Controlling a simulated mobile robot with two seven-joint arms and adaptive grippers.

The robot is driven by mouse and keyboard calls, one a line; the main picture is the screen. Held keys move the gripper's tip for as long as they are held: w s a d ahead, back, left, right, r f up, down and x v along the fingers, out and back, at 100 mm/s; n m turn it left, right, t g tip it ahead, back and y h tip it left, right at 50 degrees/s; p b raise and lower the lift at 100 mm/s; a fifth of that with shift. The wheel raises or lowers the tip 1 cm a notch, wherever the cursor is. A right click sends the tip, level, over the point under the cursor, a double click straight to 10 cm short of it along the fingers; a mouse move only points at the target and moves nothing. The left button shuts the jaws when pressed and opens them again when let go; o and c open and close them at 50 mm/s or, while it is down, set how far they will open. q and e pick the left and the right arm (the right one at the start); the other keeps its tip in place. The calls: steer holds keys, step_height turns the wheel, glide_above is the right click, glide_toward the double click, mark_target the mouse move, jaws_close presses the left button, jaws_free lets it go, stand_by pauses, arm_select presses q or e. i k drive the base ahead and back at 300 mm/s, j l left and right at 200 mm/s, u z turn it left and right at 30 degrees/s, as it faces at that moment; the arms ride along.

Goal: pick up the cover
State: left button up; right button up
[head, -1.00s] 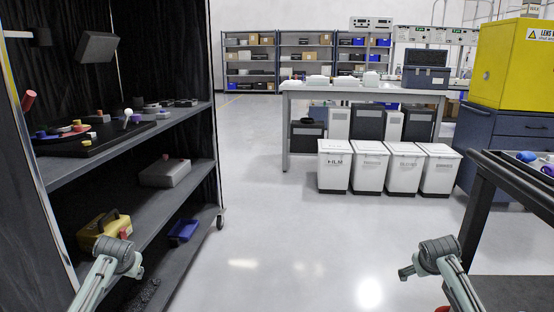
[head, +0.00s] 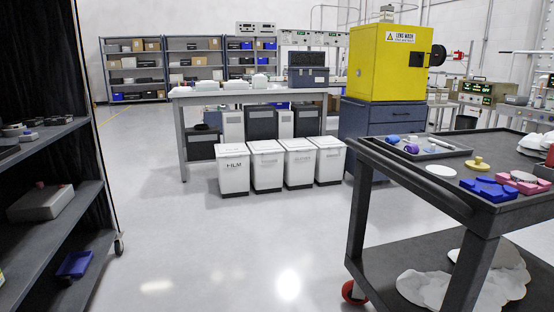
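I cannot tell for sure which thing is the cover. A dark cart (head: 415,185) at the right bears several small items: a white disc (head: 440,170), a yellow knobbed piece (head: 477,163), a blue block (head: 489,189) and a pink block (head: 523,182). A grey tray (head: 455,151) at its left end holds blue and purple pieces. White, cloth-like or shell-like pieces (head: 455,290) lie on the cart's lower shelf, partly hidden by a leg. Neither of my grippers is in view.
A dark shelf rack (head: 60,165) stands at the left. White bins (head: 267,168) stand before a workbench (head: 190,96). A yellow lens-wash cabinet (head: 378,70) sits on a blue drawer unit (head: 390,115). The floor (head: 220,235) between rack and cart is clear.

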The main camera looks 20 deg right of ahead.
mark_target(477, 164)
steer(key=z, duration=2.05)
